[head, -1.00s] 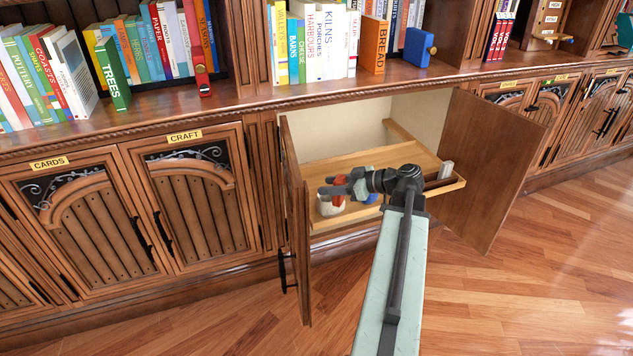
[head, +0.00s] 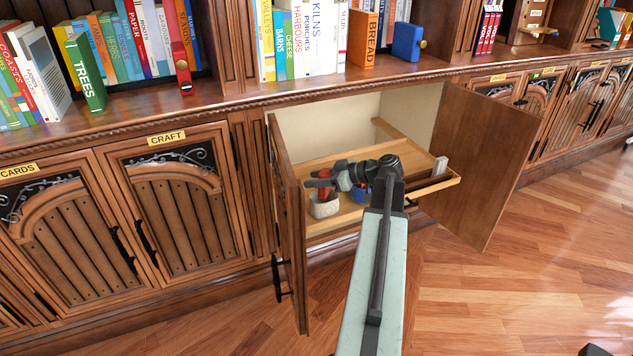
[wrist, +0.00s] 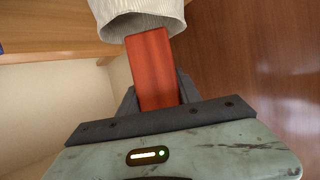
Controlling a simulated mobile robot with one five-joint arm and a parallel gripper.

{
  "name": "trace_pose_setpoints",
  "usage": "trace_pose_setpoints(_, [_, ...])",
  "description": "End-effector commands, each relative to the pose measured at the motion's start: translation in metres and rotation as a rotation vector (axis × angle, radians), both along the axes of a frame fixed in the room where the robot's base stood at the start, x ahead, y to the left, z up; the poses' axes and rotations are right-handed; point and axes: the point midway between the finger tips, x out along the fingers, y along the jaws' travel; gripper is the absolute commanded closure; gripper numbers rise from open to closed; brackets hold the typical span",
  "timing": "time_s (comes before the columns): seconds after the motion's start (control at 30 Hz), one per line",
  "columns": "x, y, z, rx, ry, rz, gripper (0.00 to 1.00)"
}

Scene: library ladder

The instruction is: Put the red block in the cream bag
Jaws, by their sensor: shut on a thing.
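The red block (wrist: 152,70) is held between the fingers of my gripper (wrist: 157,92) in the wrist view. Its far end overlaps the rim of the cream bag (wrist: 140,12), which is striped and round-mouthed. I cannot tell whether that end is inside the mouth or just before it. In the head view my gripper (head: 320,178) is above the cream bag (head: 323,209), with a bit of the red block (head: 323,193) showing between them. The bag stands on the pull-out wooden shelf (head: 345,218) in the open cupboard, near its left side.
A blue thing (head: 360,195) sits on the shelf right of the bag, partly hidden by my arm. The left cupboard door (head: 290,230) stands open close to the bag. The right door (head: 485,160) is swung wide. A pale object (head: 440,166) is at the shelf's right edge.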

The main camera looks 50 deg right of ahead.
Motion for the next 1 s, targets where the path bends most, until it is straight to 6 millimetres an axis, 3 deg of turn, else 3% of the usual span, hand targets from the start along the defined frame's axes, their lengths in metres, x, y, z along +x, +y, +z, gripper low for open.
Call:
trace_pose_setpoints(0.47, [-0.001, -0.001, -0.012, 0.0, 0.0, -0.001, 1.0])
trace_pose_setpoints(0.5, [-0.001, -0.001, -0.012, 0.0, 0.0, -0.001, 0.51])
trace_pose_setpoints(0.57, [-0.001, -0.001, -0.012, 0.0, 0.0, -0.001, 0.38])
trace_pose_setpoints(0.87, [-0.001, -0.001, -0.01, 0.0, 0.0, -0.002, 0.38])
trace_pose_setpoints(1.0, [-0.001, -0.002, 0.007, 0.0, 0.0, -0.003, 0.38])
